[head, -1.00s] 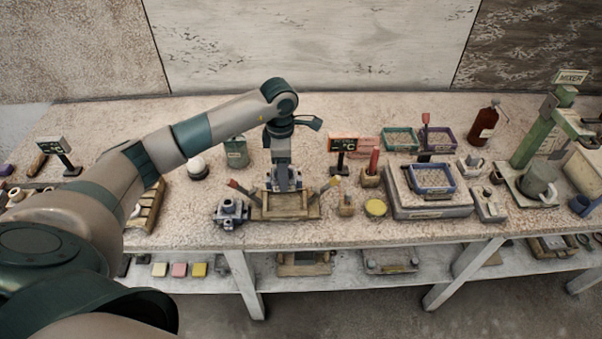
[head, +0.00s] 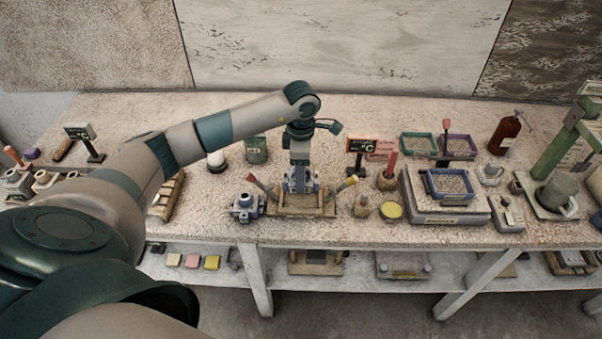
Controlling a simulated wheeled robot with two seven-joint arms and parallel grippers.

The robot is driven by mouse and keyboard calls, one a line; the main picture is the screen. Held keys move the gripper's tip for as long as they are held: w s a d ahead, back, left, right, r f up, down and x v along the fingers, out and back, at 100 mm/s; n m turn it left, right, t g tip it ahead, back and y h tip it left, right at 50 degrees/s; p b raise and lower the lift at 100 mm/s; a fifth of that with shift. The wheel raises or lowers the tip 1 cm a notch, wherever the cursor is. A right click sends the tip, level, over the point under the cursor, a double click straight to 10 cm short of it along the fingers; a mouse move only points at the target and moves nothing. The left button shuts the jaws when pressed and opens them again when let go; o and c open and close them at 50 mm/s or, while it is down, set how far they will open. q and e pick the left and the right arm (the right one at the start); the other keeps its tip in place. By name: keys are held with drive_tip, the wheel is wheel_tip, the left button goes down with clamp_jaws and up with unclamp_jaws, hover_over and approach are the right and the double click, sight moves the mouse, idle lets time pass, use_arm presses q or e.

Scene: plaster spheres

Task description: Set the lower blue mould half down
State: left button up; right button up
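My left gripper (head: 301,187) points straight down over a wooden jig (head: 300,211) with two angled handles, one red-tipped and one yellow-tipped. Blue-grey material shows low around its fingertips at the jig. I cannot tell how much of this is the lower blue mould half and how much is the gripper. Whether the fingers hold it is too small to see. A separate blue-grey mould piece (head: 246,207) with round openings sits on the bench just left of the jig. My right gripper is not in view.
Right of the jig stand a small wooden pot (head: 362,206), a yellow-topped tin (head: 391,211) and a scale (head: 446,208) bearing a blue tray (head: 449,186). A display sign (head: 362,147) stands behind. The front bench edge is close to the jig.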

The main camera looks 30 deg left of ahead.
use_arm(q)
drive_tip(key=shift+f+b, duration=1.5)
drive_tip(key=shift+f, duration=0.5)
drive_tip(key=shift+f+b, duration=0.3)
drive_tip(key=shift+f, duration=0.1)
drive_tip(key=shift+f, duration=0.1)
drive_tip(key=shift+b, duration=0.35)
drive_tip(key=shift+b, duration=0.3)
